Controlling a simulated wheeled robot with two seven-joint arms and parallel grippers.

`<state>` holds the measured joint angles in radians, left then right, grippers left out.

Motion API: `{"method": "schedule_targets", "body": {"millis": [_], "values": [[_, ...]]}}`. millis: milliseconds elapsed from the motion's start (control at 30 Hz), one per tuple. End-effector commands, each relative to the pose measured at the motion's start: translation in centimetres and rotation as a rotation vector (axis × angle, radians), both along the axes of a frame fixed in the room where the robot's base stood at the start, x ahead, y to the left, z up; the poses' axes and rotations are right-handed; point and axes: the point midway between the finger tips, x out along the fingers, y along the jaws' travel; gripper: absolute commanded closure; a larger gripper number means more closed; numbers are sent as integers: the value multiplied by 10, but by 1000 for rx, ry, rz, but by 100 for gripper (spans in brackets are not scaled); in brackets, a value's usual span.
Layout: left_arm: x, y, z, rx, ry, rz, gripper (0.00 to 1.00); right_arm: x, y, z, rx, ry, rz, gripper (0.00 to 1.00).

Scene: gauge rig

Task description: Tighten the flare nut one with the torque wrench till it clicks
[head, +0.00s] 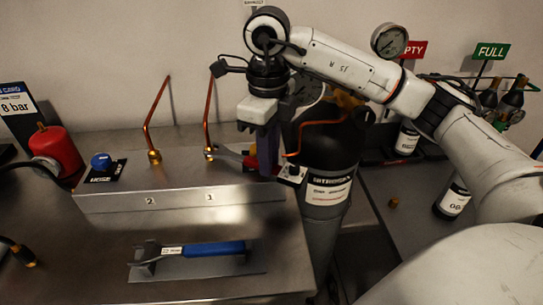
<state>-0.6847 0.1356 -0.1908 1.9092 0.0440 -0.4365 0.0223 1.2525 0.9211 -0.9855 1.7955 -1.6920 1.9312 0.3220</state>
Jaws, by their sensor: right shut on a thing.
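My right gripper (268,160) reaches down from the arm at the right and is shut on a red-handled wrench (231,154). The wrench's head points left, at the brass flare nut (209,151) under the right copper tube. I cannot tell whether the head is fully seated around the nut. A blue-handled wrench (215,249) lies on a holder on the bench. My left gripper is not in view.
A dark cylinder (331,150) stands just right of the gripper. A red bottle (57,149) and blue knob (101,161) are at the left. A round gauge (389,40) is behind my arm. The bench front is mostly clear.

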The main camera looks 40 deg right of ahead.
Motion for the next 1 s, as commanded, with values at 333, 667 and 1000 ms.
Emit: {"method": "schedule_targets", "body": {"millis": [333, 667, 1000], "values": [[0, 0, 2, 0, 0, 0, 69, 6, 3, 1, 0, -1, 1, 100], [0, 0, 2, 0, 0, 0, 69, 6, 3, 1, 0, -1, 1, 95], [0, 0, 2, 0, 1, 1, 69, 6, 3, 1, 0, -1, 1, 100]]}}
